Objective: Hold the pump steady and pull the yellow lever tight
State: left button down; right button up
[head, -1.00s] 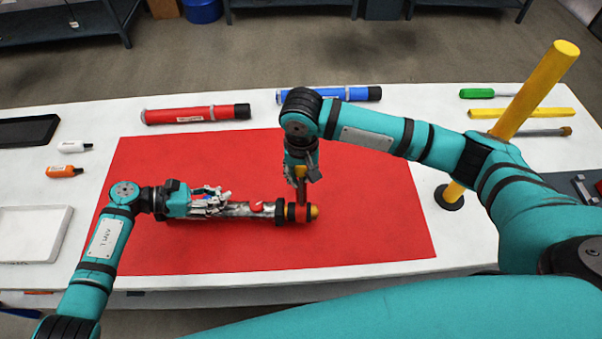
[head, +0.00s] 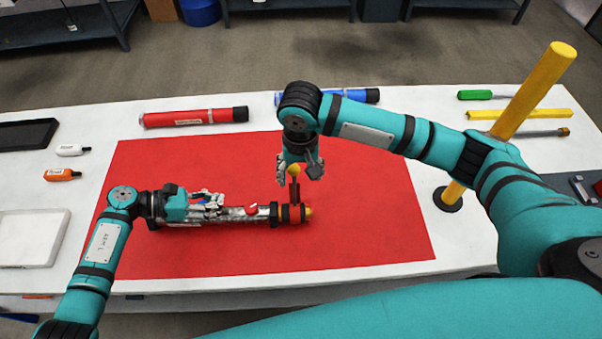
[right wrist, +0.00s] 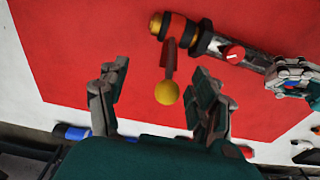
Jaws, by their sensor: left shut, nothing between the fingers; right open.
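The pump lies on the red mat (head: 360,225), with a grey metallic body (head: 237,213) and a red and black head (head: 293,214) at its right end. A lever with a yellow ball tip (head: 294,169) sticks out from the head; it also shows in the right wrist view (right wrist: 167,92). My left gripper (head: 212,201) is at the left part of the pump body, shut; whether it touches the pump I cannot tell. My right gripper (head: 299,172) is open at the lever's tip. In the right wrist view the yellow ball lies between its spread fingers, not gripped.
A red tube (head: 190,117) and a partly hidden blue tube (head: 355,95) lie behind the mat. A yellow post (head: 535,90) stands at the right near my right arm. Trays (head: 30,238) and small bottles (head: 62,174) are at the left. The mat's right side is clear.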

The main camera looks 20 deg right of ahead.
aim_at(293, 165)
notch_tip(293, 165, up, 5)
jog(key=shift+s+a+r, duration=0.1)
jog(key=shift+s, duration=0.05)
dwell(0.4)
jog(key=shift+c, duration=0.5)
jog(key=shift+c, duration=0.3)
jog(key=shift+g, duration=0.9)
jog(key=w, duration=0.1)
jog(key=w+r, duration=0.2)
jog(key=shift+w+a, duration=0.3)
jog(key=shift+w, duration=0.05)
jog(key=shift+s+a+f, duration=0.1)
jog(key=shift+s+f, duration=0.05)
jog(key=shift+f, duration=1.45)
jog(key=shift+s+d+f, duration=0.1)
jog(key=shift+s+f, duration=0.05)
jog(key=shift+f, duration=1.5)
jog(key=shift+s+a+f, duration=0.1)
jog(key=shift+s+f, duration=0.05)
jog(key=shift+f, duration=1.45)
grip_shut()
